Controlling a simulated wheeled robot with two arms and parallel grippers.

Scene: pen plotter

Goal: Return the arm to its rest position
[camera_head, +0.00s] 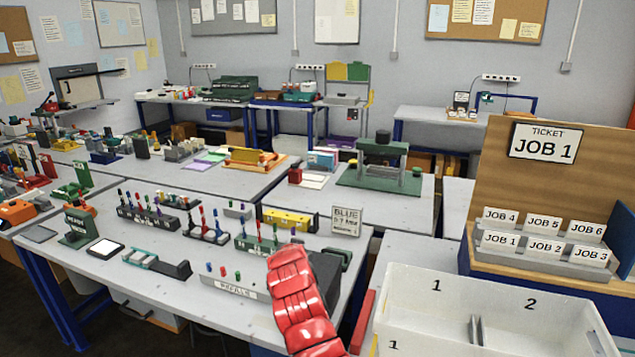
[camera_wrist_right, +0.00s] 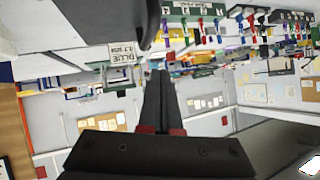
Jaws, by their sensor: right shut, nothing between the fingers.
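My red right arm (camera_head: 300,300) comes up from the bottom middle of the head view, over the front right part of the near table. My right gripper (camera_wrist_right: 159,75) shows in the wrist view, its two dark fingers together with nothing between them. In the head view its fingers cannot be made out. The wrist view is upside down and looks across the table toward the walls. The BLUE sign (camera_head: 346,221) stands beyond the arm; it also shows in the wrist view (camera_wrist_right: 122,53). My left gripper is not in view.
The near table (camera_head: 215,312) bears pen racks, a REFILLS holder (camera_head: 235,288) close left of my arm, and a yellow block (camera_head: 287,219). A white numbered bin (camera_head: 430,343) and a JOB ticket board (camera_head: 545,190) stand at the right.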

